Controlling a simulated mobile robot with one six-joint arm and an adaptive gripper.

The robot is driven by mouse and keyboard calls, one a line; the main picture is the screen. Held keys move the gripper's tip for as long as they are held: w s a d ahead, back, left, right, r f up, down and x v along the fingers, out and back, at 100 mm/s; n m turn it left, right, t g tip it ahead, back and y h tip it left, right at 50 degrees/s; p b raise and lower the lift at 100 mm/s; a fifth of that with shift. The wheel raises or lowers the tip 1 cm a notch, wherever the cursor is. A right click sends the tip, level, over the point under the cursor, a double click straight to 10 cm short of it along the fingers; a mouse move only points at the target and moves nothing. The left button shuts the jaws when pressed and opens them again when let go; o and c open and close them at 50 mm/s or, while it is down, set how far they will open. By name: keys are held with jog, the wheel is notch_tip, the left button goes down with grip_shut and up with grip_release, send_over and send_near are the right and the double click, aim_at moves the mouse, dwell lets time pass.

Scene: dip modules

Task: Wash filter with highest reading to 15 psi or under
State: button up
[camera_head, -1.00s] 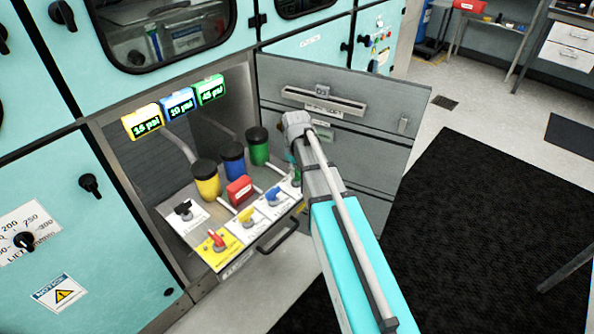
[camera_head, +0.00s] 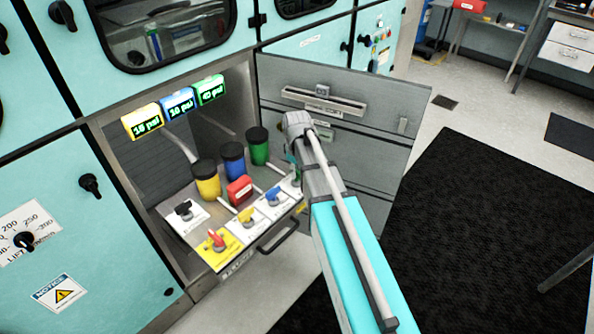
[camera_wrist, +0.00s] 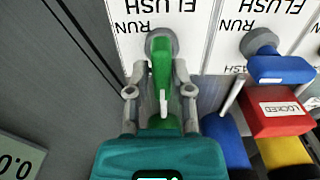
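The yellow display (camera_head: 142,121) reads about 15 or 16 psi, the blue display (camera_head: 178,104) about 10 psi, and the green display (camera_head: 210,90) about 40 psi; digits are small. Below stand yellow (camera_head: 207,181), blue (camera_head: 232,160) and green (camera_head: 258,148) filters with black caps. In the wrist view, my gripper (camera_wrist: 160,68) has its fingers apart on either side of the green valve handle (camera_wrist: 160,65), with small visible gaps. The handle points down the picture, toward my gripper's body. My arm mostly hides this valve in the head view. The blue handle (camera_wrist: 282,68) is beside it.
A red block marked LOCKED (camera_wrist: 278,108) lies among the valves and filters. The yellow handle (camera_head: 247,216), red handle (camera_head: 216,239) and black handle (camera_head: 184,209) share the pulled-out panel. The open grey door (camera_head: 370,110) stands close behind my arm.

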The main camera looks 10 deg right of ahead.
jog(key=shift+o, duration=1.3)
jog(key=r+m+p, duration=0.1)
jog(key=s, duration=0.1)
jog(key=r+m+t+p, duration=0.1)
jog(key=shift+s+d+r+m+p, duration=0.15)
jog(key=shift+d+r+m+p, duration=0.15)
jog(key=shift+r+p, duration=0.05)
jog(key=shift+s+r+m, duration=0.2)
jog(key=shift+s+m, duration=0.1)
jog(key=s, duration=0.1)
jog(key=s+m, duration=0.2)
jog(key=s, duration=0.1)
jog(key=shift+s+a, duration=0.1)
jog(key=shift+a, duration=0.15)
jog(key=s+f+m+g+b, duration=0.1)
jog(key=s+f+m+b, duration=0.15)
jog(key=s, duration=0.75)
notch_tip(320, 180, up, 15)
jog(key=p, duration=1.5)
jog(key=shift+f, duration=0.2)
